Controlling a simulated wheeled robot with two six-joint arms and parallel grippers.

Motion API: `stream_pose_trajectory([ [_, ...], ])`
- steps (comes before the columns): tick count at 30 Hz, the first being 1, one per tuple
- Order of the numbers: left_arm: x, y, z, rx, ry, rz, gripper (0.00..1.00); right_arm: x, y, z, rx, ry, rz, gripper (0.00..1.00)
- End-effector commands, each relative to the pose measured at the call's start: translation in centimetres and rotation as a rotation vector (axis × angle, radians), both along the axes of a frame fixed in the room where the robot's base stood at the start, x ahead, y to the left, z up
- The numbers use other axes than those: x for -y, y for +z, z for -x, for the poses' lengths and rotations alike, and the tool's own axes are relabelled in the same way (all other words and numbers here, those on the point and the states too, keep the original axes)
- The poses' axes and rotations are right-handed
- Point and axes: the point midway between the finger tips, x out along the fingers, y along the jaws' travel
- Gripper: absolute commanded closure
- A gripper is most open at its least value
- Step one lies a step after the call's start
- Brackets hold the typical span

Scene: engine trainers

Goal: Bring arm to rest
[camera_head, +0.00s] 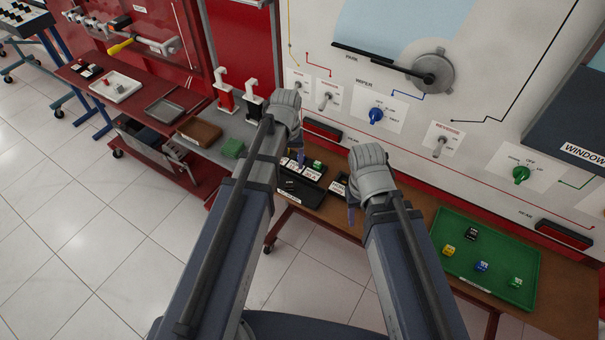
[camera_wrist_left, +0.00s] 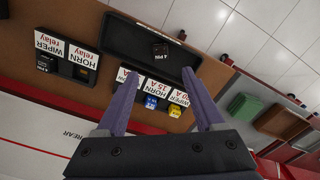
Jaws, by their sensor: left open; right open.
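My left gripper (camera_head: 300,158) hangs over the workbench in front of the wall panel. In the left wrist view its two purple fingers (camera_wrist_left: 163,77) are apart, with nothing between them. Below them are a black tray (camera_wrist_left: 125,36) holding a small black 4 PIN relay (camera_wrist_left: 160,48), and a row of white fuse labels (camera_wrist_left: 158,87) with blue and yellow fuses. My right gripper (camera_head: 351,213) is above the bench, right of the left one. Its fingers are mostly hidden by its own wrist, and no object shows in it.
A green tray (camera_head: 526,290) with several small coloured blocks lies on the bench at right. The wall panel (camera_head: 470,75) with knobs and switches stands close behind both grippers. A relay holder (camera_wrist_left: 68,57) sits beside the black tray. Red carts stand at left; the tiled floor is open.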

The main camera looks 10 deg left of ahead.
Motion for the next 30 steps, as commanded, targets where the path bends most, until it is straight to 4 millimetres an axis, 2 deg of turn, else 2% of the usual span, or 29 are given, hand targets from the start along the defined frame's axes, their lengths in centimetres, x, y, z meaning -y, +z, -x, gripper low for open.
stream_pose_trajectory([
  [2,1.6,0.0,1.9,-0.006,-0.054,-0.008,0.3,0.0,0.0,0.0,0.0,0.0,0.0,0.5],
  [7,6.6,0.0,8.2,-0.027,-0.267,-0.048,0.3,0.0,0.0,0.0,0.0,0.0,0.0,0.5],
  [9,8.0,0.1,10.6,-0.036,-0.349,-0.065,0.3,0.0,0.0,0.0,0.0,0.0,0.0,0.5],
  [13,9.7,0.1,13.6,-0.045,-0.462,-0.088,0.3,0.0,0.0,0.0,0.0,0.0,0.0,0.5],
  [17,10.3,0.1,14.7,-0.051,-0.508,-0.098,0.3,0.0,0.0,0.0,0.0,0.0,0.0,0.5],
  [30,10.3,0.1,14.6,-0.051,-0.51,-0.099,0.3,0.0,0.0,0.0,0.0,0.0,0.0,0.5],
])
